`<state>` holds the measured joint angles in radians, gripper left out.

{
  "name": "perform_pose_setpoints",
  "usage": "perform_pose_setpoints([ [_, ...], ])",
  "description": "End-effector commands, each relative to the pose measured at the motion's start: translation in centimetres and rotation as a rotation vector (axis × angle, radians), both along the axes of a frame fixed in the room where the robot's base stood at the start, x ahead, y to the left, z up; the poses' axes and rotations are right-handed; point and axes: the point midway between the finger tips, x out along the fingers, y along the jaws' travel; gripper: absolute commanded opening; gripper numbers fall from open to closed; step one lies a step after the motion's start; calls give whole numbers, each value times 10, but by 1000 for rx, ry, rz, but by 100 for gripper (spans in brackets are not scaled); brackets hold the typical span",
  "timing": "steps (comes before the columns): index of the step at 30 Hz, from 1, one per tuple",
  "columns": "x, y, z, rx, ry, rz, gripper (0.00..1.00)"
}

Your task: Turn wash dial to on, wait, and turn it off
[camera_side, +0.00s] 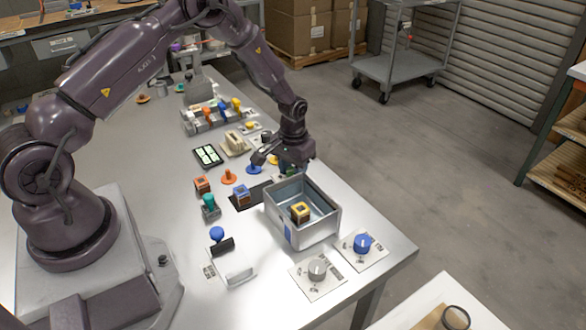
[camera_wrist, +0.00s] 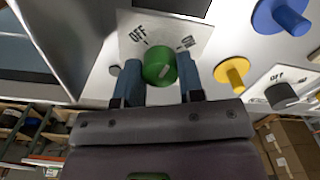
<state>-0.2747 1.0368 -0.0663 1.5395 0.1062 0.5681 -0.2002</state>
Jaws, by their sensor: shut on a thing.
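In the wrist view a round green dial (camera_wrist: 158,64) sits on a white plate (camera_wrist: 200,38) marked OFF at left and ON at right. My gripper (camera_wrist: 160,76) has one blue-grey finger on each side of the dial and is shut on it. No wash label is readable. In the side view my gripper (camera_side: 284,162) is low over the table behind the grey bin, and the dial is mostly hidden.
The open grey bin (camera_side: 290,237), holding a yellow block (camera_side: 300,211), stands close in front of my gripper. A blue dial (camera_side: 362,243) and a grey dial (camera_side: 317,268) are at the front edge. A blue peg (camera_side: 254,169) and a dark dial (camera_wrist: 282,95) are nearby.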

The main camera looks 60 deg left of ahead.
Motion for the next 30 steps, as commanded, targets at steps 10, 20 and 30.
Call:
perform_pose_setpoints([
  [10,0,0,1,-1,2,-306,12],
  [20,0,0,1,-1,3,-496,12],
  [30,0,0,1,-1,3,-561,12],
])
